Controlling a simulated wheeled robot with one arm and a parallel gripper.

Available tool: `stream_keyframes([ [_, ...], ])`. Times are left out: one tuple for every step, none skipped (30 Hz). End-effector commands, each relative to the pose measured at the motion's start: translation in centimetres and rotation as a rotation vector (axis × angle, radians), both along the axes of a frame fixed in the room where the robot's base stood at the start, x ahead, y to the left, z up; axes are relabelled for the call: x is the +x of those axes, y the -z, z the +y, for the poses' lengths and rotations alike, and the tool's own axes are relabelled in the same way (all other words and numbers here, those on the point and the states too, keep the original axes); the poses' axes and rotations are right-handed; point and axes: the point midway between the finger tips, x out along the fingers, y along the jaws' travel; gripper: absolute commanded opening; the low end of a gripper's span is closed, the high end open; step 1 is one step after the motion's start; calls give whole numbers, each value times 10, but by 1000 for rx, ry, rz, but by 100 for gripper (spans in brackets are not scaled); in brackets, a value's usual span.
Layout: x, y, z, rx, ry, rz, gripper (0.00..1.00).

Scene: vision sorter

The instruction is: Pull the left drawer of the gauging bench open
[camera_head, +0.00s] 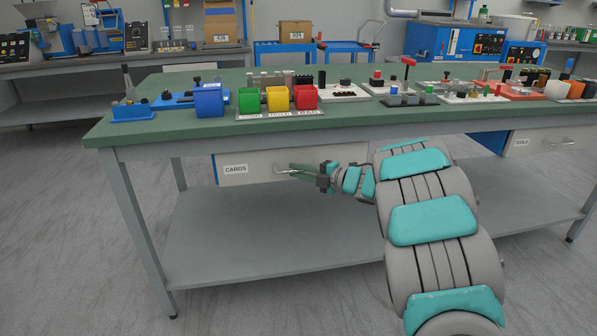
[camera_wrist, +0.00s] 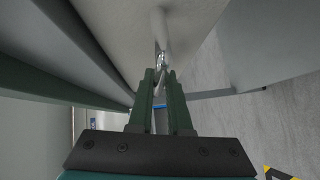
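The left drawer (camera_head: 250,166) is a pale front labelled CARDS under the green bench top (camera_head: 350,130). It looks shut, its front close under the top's edge. Its metal bar handle (camera_head: 284,171) shows at the front's right part. My gripper (camera_head: 296,170) is at this handle, coming from the right. In the wrist view the two green fingers of my gripper (camera_wrist: 160,74) lie close together, with the handle (camera_wrist: 161,55) running between their tips. They look shut on it, though the contact itself is partly hidden by the fingers.
A second drawer (camera_head: 545,141) labelled TOOLS sits at the bench's right. A grey lower shelf (camera_head: 250,235) lies below, with a grey leg (camera_head: 140,225) at the left. Coloured bins (camera_head: 277,99) and small fixtures stand on top. The floor in front is clear.

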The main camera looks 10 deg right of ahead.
Motion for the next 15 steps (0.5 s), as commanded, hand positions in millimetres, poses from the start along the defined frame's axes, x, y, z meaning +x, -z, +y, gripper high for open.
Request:
stream_keyframes([
  [0, 0, 0, 0, 0, 0, 10],
  [0, 0, 0, 0, 0, 0, 6],
  [0, 0, 0, 0, 0, 0, 2],
  [0, 0, 0, 0, 0, 0, 0],
  [0, 0, 0, 0, 0, 0, 0],
  [0, 0, 0, 0, 0, 0, 0],
  [0, 0, 0, 0, 0, 0, 0],
  [0, 0, 0, -1, 0, 1, 0],
  [0, 0, 0, -1, 0, 1, 0],
  [0, 0, 0, -1, 0, 1, 0],
  [0, 0, 0, -1, 0, 1, 0],
  [0, 0, 0, -1, 0, 1, 0],
  [0, 1, 0, 0, 0, 1, 0],
  [0, 1, 0, 0, 0, 1, 0],
  [0, 1, 0, 0, 0, 1, 0],
])
